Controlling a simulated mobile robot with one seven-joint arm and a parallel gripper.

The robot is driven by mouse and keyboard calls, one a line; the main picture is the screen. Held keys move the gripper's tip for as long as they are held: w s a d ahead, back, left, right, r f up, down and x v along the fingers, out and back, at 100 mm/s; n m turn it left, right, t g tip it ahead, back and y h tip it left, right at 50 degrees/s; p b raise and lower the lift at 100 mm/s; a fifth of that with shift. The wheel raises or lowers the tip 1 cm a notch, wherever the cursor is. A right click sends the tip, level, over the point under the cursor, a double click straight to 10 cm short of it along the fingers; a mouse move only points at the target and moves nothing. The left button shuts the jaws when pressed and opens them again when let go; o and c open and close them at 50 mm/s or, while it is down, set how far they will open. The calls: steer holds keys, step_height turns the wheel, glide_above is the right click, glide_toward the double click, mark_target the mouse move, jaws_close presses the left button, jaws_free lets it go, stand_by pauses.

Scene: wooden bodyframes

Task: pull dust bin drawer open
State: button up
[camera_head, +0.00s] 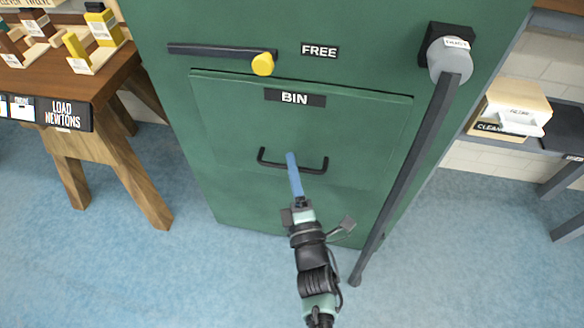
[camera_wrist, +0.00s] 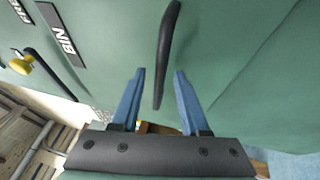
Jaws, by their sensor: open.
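The dust bin drawer (camera_head: 240,118) is a green panel on a green cabinet, marked BIN, and it sits flush in the front. Its black bar handle (camera_head: 318,168) runs across the lower part of the panel. My gripper (camera_head: 291,156) is at the handle, with its blue fingers pointing at the panel. In the wrist view, the handle (camera_wrist: 168,50) reaches in between the tips of the two open blue fingers (camera_wrist: 160,72), with a gap on each side. From the head view I cannot tell how deep the handle sits between the fingers.
Above the drawer is a black lever with a yellow knob (camera_head: 262,64), beside a FREE label. A long grey lever (camera_head: 410,165) slants down the cabinet's right side. A wooden table (camera_head: 105,80) stands left and a shelf (camera_head: 500,150) right. Blue floor is clear in front.

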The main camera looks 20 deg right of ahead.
steer(key=shift+w, duration=0.3)
jaws_close()
stand_by(1.3)
